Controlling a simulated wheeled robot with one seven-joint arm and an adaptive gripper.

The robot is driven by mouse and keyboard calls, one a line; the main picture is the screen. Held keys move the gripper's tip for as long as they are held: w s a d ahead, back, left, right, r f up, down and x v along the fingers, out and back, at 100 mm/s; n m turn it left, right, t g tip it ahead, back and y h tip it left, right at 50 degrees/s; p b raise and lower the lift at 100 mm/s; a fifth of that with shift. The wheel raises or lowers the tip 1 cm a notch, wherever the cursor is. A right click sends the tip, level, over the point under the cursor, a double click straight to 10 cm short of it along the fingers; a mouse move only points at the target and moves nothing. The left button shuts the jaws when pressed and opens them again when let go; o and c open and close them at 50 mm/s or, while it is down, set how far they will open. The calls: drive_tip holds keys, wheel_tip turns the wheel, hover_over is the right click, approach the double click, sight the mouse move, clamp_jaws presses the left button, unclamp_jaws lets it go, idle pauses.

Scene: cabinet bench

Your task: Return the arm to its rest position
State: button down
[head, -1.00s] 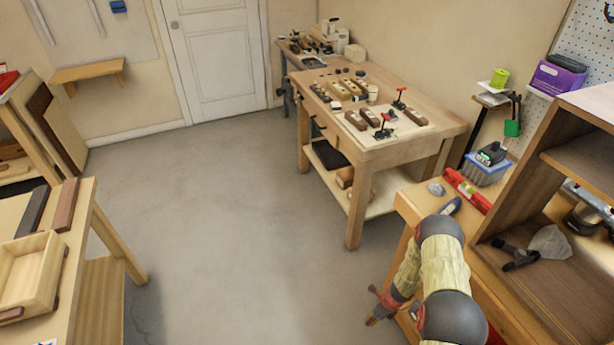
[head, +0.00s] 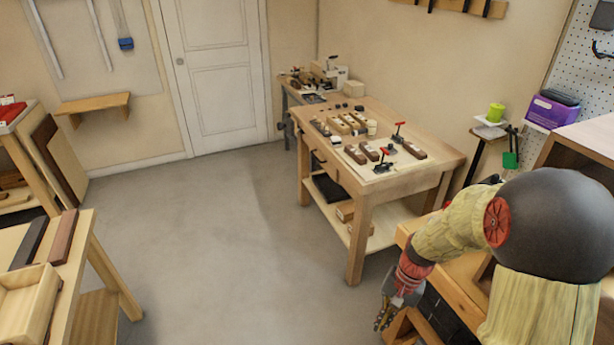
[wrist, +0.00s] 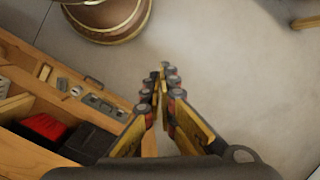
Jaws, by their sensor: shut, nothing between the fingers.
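My gripper (head: 384,316) hangs at the lower right of the head view, low beside the front edge of the right-hand bench (head: 456,306). Its fingers point down. In the wrist view my gripper (wrist: 160,82) shows its fingers together at the tips, with nothing between them. The grey floor (wrist: 225,75) lies beneath and beyond the tips. My arm bends from a large dark joint at the right of the head view and covers much of the bench behind it.
An open drawer (wrist: 110,109) with a red item and metal parts is close to the left of my fingers in the wrist view. A wooden workbench (head: 440,172) with blocks and clamps stands farther back. Floor (head: 230,240) in the middle is clear.

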drive_tip(key=s+r+n+t+h, duration=0.1)
drive_tip(key=s+r+n+t, duration=0.1)
drive_tip(key=s+r, duration=0.3)
drive_tip(key=s+a+r+n+t, duration=0.1)
drive_tip(key=s+r, duration=0.4)
drive_tip(key=r, duration=0.8)
drive_tip(key=s+r+n+t+h, duration=0.1)
drive_tip(key=s+r+n+t, duration=0.2)
drive_tip(key=r, duration=0.6)
drive_tip(key=shift+s+a+r+t+h, duration=0.25)
drive_tip(key=shift+s+t, duration=0.35)
drive_tip(key=shift+s, duration=0.65)
